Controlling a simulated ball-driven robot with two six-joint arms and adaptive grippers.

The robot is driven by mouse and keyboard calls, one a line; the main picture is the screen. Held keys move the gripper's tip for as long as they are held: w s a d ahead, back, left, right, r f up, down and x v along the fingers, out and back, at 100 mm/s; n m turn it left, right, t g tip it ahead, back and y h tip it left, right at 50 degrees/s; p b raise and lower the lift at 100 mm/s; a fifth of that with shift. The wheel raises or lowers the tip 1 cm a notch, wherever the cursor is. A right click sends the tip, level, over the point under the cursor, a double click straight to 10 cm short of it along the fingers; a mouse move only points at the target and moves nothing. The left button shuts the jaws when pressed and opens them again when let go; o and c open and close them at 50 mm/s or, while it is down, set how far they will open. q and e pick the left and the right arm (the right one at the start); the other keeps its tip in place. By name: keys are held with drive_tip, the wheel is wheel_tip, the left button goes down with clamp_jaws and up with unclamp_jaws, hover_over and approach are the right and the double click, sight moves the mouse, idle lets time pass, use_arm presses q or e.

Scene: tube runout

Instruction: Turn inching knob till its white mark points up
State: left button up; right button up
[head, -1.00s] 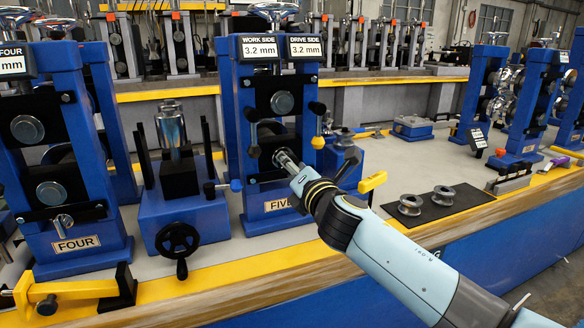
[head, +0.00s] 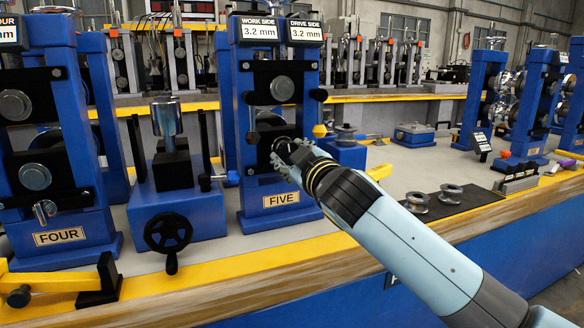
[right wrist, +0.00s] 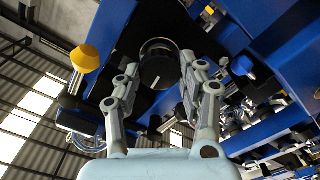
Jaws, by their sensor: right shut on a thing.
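The inching knob (right wrist: 156,70) is a dark round knob in the right wrist view, with a short white mark low on its face that slants from lower left to upper right. My right gripper (head: 284,150) is at the lower front of the blue stand FIVE (head: 237,115) and hides the knob in the head view. In the right wrist view the two fingers of this gripper (right wrist: 159,68) stand on either side of the knob, shut on it. My left gripper is not in view.
A yellow ball knob (head: 319,131) sits close to the right gripper; it also shows in the right wrist view (right wrist: 85,58). A black handwheel (head: 168,233) stands at left. Metal rollers lie on a black mat (head: 438,207) at right.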

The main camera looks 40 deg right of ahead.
drive_tip(key=o, duration=0.5)
drive_tip(key=shift+f+m, duration=0.2)
drive_tip(key=shift+m, duration=0.4)
drive_tip(key=o, duration=0.5)
drive_tip(key=shift+r, duration=0.15)
drive_tip(key=shift+c, duration=0.2)
drive_tip(key=shift+v, duration=3)
drive_tip(key=v, duration=1.2)
drive_tip(key=shift+d+p, duration=0.1)
drive_tip(key=shift+p, duration=0.2)
